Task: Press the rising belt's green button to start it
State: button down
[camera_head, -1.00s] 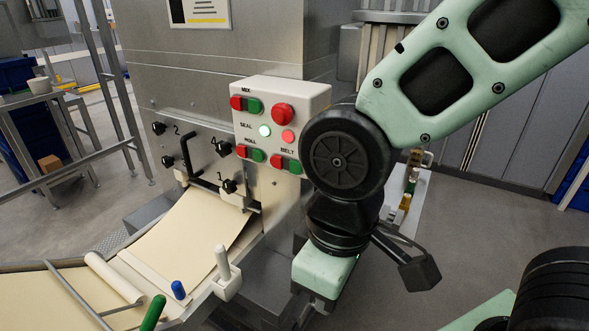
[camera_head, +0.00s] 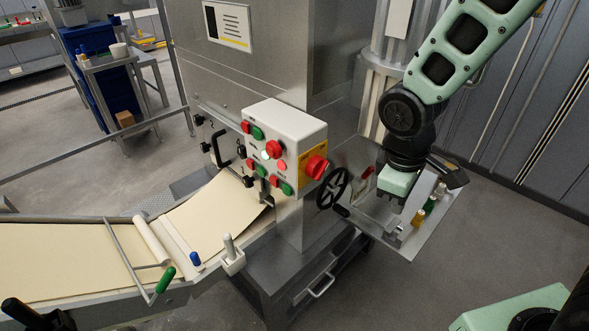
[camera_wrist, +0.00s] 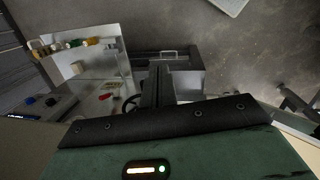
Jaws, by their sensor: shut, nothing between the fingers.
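The grey control box (camera_head: 284,128) sits on the steel machine's corner in the head view, with several red and green buttons. The belt's green button (camera_head: 286,188) is at the box's lower right, beside its red button (camera_head: 275,180). The belt label is too small to read now. My gripper (camera_head: 386,201) is right of the box, clearly apart from it, pointing down over the shelf by the handwheel. Its fingers look closed and empty. In the wrist view my dark fingers (camera_wrist: 156,90) point away over the floor and machine; the button cannot be made out there.
A black handwheel (camera_head: 332,188) and a red rotary switch (camera_head: 317,167) stand between the box and my gripper. A metal shelf (camera_head: 400,240) with small bottles lies under my gripper. The dough belt (camera_head: 70,255) runs to the left.

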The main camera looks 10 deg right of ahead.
jog(key=w+a+f+n+h, duration=0.3)
jog(key=f+n+h, duration=0.2)
jog(key=n, duration=0.5)
jog(key=n+t, duration=1.2)
jog(key=n, duration=0.6)
send_near(287, 191)
jog(key=w+d+f, duration=0.2)
jog(key=d+f, duration=0.2)
jog(key=s+a+n+t+y, duration=0.2)
jog(key=a+n+t+y, duration=0.2)
jog(key=a+n, duration=0.3)
jog(key=a, duration=0.2)
jog(key=shift+a+n+t, duration=0.3)
jog(key=shift+a+t, duration=0.05)
jog(key=shift+t, duration=0.05)
jog(key=shift+w, duration=0.1)
jog(key=w+d, duration=0.4)
jog(key=d, duration=0.3)
jog(key=shift+w+d, duration=0.2)
jog(key=shift+w, duration=0.2)
jog(key=shift+w+d+p, duration=0.25)
jog(key=shift+d+p, duration=0.05)
jog(key=shift+p, duration=0.05)
